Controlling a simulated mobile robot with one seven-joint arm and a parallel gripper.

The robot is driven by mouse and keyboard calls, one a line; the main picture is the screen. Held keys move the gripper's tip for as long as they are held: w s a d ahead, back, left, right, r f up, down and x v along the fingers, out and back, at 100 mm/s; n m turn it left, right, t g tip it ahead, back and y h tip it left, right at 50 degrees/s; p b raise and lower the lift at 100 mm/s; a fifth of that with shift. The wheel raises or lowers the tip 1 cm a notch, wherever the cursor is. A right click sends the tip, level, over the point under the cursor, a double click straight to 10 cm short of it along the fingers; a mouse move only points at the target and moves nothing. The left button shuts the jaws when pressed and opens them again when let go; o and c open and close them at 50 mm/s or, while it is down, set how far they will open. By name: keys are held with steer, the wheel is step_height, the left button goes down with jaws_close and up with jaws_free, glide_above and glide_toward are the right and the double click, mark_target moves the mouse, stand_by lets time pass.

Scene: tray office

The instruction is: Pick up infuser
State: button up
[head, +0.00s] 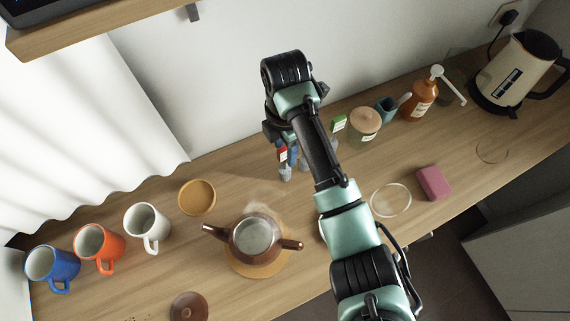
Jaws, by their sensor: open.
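My gripper (293,165) is at the far end of my arm, over the back part of the counter near the wall. It is partly hidden by my own arm; its jaws are open, with nothing seen held. I cannot clearly pick out the infuser; it may be behind my arm or among the small things beside the gripper. A brown teapot (254,239) stands open and steaming on a round wooden mat (262,268), in front of and left of my gripper. Something pale with a rounded edge is mostly hidden behind my arm, right of the teapot.
Blue (53,266), orange (97,246) and white (146,225) mugs stand left. A wooden dish (197,197) and brown lid (188,307) lie near the teapot. Right are a lidded jar (364,127), orange pump bottle (421,101), pink block (433,183) and kettle (514,75).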

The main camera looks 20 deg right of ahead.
jaws_close()
stand_by(1.4)
